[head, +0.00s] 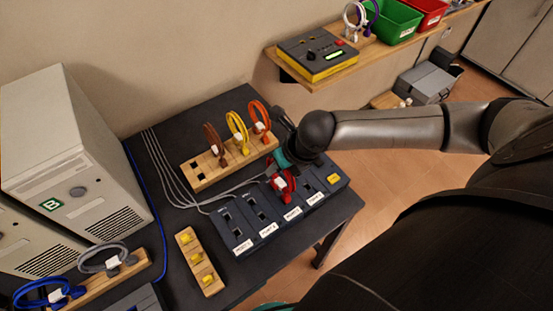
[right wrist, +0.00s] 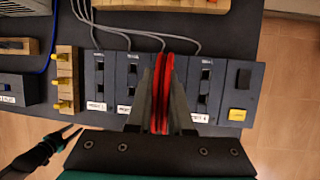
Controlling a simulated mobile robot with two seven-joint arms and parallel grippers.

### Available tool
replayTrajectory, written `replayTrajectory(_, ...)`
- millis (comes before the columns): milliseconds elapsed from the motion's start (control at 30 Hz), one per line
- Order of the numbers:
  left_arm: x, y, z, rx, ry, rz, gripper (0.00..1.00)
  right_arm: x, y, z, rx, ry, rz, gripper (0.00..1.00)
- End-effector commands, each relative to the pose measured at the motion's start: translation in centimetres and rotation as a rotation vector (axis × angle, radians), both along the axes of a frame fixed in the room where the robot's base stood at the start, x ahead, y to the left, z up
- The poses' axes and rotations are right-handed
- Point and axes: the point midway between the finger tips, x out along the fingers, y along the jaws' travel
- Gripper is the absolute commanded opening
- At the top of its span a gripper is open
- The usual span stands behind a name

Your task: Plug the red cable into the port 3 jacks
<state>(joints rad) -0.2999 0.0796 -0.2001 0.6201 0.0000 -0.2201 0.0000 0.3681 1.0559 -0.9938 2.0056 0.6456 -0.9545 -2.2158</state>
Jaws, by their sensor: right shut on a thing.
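The red cable (head: 283,184) is a loop with a pale tag, held upright over the third module of the dark port panel (head: 240,229). My right gripper (head: 285,167) is shut on it. In the right wrist view the red cable (right wrist: 161,92) stands between the two fingers (right wrist: 160,95). The third module's label (head: 292,213) shows in the head view, but the cable and fingers cover its jacks. I cannot tell whether the plugs touch or sit in them. My left gripper (right wrist: 70,135) is at the lower left of the right wrist view, empty, its fingertips apart.
A wooden rack (head: 210,174) with brown, yellow and orange cables stands behind the panel. Grey leads (head: 172,178) run into the panel. A wooden strip with yellow plugs (head: 208,282) lies left of it. A yellow button (head: 333,178) is at its right end. Computer towers (head: 75,150) stand at left.

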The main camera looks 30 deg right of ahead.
Motion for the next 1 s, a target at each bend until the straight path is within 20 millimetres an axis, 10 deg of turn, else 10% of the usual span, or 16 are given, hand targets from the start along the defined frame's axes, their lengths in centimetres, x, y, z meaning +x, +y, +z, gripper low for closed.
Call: replayTrajectory(1000,0.01,0.00,0.24,0.000,0.000,0.000,0.50,0.09,-0.03,-0.57,0.000,-0.002,0.000,0.00)
